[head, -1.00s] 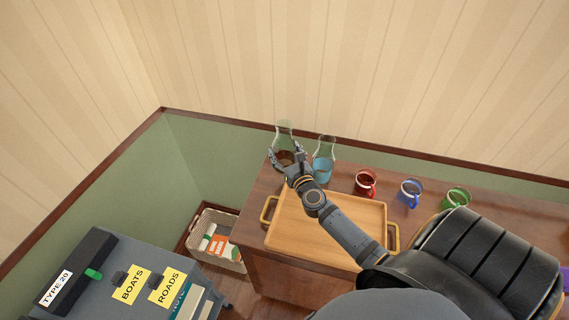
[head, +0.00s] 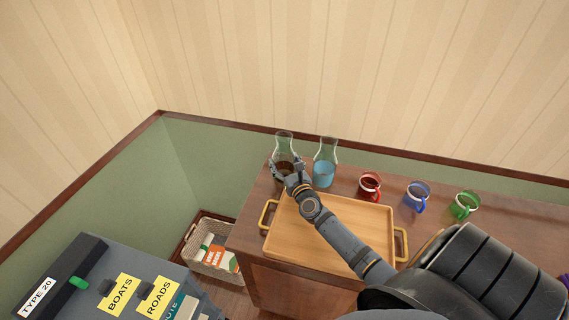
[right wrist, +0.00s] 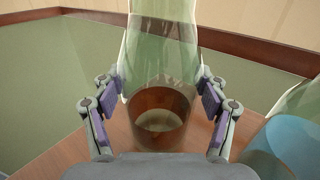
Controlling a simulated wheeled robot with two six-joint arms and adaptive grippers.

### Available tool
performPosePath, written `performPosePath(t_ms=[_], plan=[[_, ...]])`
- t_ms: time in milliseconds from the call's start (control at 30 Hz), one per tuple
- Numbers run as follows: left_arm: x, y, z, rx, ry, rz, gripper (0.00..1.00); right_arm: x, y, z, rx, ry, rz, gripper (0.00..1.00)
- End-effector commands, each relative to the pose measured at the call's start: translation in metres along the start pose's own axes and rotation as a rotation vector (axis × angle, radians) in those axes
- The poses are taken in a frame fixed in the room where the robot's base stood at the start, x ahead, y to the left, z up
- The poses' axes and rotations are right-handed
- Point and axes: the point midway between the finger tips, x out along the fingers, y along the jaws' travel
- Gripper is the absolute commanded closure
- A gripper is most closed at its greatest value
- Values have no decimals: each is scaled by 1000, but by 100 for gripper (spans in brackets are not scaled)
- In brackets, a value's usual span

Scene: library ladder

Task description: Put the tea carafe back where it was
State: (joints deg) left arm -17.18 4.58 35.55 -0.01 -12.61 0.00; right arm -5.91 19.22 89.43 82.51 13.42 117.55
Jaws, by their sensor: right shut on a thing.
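The tea carafe (head: 284,144), clear glass with brown tea low in it, is upright at the back left corner of the wooden cabinet top (head: 340,189). My right gripper (head: 287,164) is shut on it from the front. In the right wrist view the carafe (right wrist: 160,115) stands between the two finger pads, with the brown tea in its lower part. Its base is near or on the wood; I cannot tell whether it touches. My left gripper is in neither view.
A carafe of blue liquid (head: 324,170) stands close to the right. A wooden tray (head: 335,232) lies in front, under my arm. Red (head: 370,186), blue (head: 417,195) and green (head: 464,205) mugs stand along the right. A basket (head: 212,262) is on the floor at left.

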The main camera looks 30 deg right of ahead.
Motion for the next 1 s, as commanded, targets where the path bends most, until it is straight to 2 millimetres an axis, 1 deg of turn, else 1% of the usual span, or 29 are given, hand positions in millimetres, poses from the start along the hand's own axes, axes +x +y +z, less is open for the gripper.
performPosePath(t_ms=[100, 133, 267, 567, 667, 767, 1000], plan=[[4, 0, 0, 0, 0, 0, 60, 1, 0, -1, 0, -5, 0, 89], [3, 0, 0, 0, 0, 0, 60, 0, 0, -3, 0, 0, 0, 22], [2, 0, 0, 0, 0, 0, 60, 0, 0, -2, 0, 0, 0, 5], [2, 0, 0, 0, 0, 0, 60, 0, 0, -2, 0, 0, 0, 4], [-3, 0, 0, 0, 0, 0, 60, 0, 0, 3, 0, 0, 0, 4], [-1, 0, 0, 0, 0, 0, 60, -15, 0, -1, -2, 3, 2, 4], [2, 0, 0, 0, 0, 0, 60, -75, 0, -3, -3, 3, 2, 4]])
